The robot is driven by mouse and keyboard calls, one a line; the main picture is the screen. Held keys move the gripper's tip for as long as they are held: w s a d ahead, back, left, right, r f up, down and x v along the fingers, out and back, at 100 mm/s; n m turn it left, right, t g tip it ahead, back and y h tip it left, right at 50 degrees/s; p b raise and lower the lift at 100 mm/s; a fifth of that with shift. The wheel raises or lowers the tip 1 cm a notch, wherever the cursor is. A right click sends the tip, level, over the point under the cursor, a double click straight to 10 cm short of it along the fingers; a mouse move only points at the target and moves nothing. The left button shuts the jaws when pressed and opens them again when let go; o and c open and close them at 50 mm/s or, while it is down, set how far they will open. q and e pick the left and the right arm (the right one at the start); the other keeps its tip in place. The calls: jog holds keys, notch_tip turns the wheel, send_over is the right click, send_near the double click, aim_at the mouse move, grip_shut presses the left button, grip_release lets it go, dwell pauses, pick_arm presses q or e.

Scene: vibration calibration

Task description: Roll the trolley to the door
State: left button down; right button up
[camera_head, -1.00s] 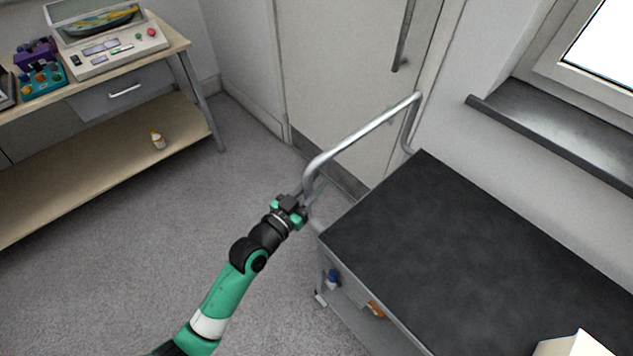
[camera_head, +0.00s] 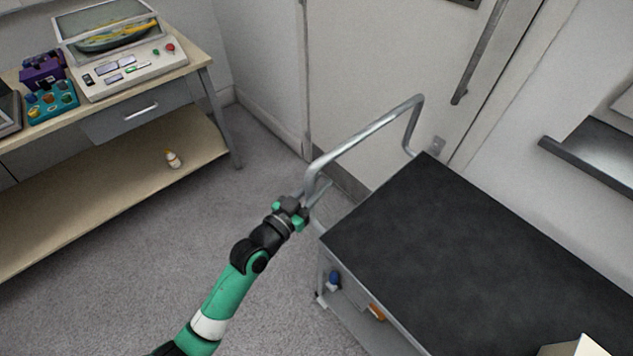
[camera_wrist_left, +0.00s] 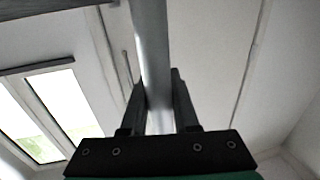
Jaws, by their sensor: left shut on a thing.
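The trolley (camera_head: 450,250) has a dark flat top and stands at the right in the head view, with a lower shelf partly visible. Its metal push handle (camera_head: 368,134) rises at the far end. My left gripper (camera_head: 303,204) is shut on the handle's near upright. In the left wrist view the handle tube (camera_wrist_left: 152,60) runs between the two fingers (camera_wrist_left: 160,100). The door (camera_head: 375,70) is a pale panel with a long pull bar (camera_head: 478,55), just beyond the handle. My right gripper is not in view.
A bench (camera_head: 215,150) at the left holds a shaker unit (camera_head: 130,70) and a teal rack (camera_head: 52,100). Grey floor (camera_head: 200,240) lies clear between bench and trolley.

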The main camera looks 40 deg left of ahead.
pick_arm(q)
jog(key=shift+d, duration=0.15)
jog(key=c, duration=0.7)
grip_release()
jog(key=s, duration=0.4)
jog(key=s+d, duration=0.1)
jog(key=s, duration=0.6)
jog(key=shift+s+d, duration=0.3)
